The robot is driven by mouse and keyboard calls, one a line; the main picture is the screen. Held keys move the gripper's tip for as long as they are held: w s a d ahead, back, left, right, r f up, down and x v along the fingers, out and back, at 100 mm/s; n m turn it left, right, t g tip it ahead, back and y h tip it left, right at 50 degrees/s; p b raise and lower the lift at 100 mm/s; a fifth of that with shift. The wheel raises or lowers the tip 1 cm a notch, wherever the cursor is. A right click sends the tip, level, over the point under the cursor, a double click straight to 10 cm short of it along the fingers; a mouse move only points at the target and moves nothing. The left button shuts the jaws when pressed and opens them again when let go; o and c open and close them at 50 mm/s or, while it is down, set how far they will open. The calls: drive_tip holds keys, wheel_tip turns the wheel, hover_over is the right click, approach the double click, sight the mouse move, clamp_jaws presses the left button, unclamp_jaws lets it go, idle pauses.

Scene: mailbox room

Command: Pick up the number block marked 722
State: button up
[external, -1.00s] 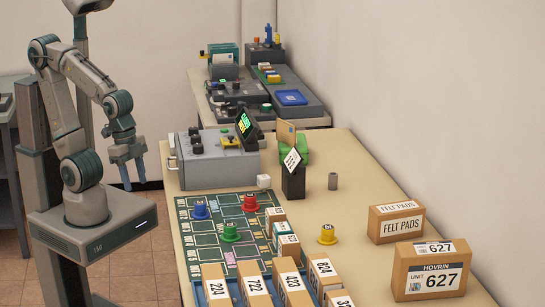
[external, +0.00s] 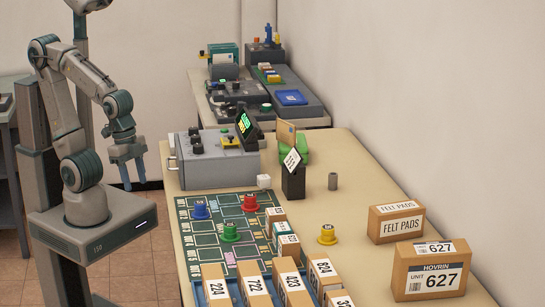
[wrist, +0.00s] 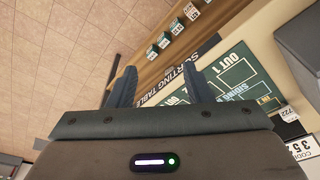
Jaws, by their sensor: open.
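The block marked 722 (external: 254,286) is a tan box with a white top label. It stands in the blue tray (external: 196,291) at the front of the table, between blocks marked 224 (external: 215,288) and 423 (external: 292,285). My gripper (external: 127,184) hangs off the table's left side, well behind and left of that block. In the wrist view my gripper (wrist: 156,72) is open, with nothing between its fingers. A small white block (wrist: 289,113) shows at the right there, with a number too small to read surely.
A green board (external: 200,238) with coloured pegs lies behind the tray. Boxes marked 627 (external: 430,275) and FELT PADS (external: 396,224) stand right. Bare tabletop lies around the yellow peg (external: 327,235).

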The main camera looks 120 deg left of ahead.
drive_tip(key=shift+o, duration=1.1)
wheel_tip(320, 180, up, 8)
drive_tip(key=n+g+p, duration=0.2)
drive_tip(key=n+p, duration=0.8)
drive_tip(key=n, duration=0.1)
hover_over(264, 176)
wheel_tip(264, 176, down, 14)
drive_tip(key=shift+r+p, duration=0.1)
drive_tip(key=shift+p, duration=0.9)
drive_tip(key=c, duration=1)
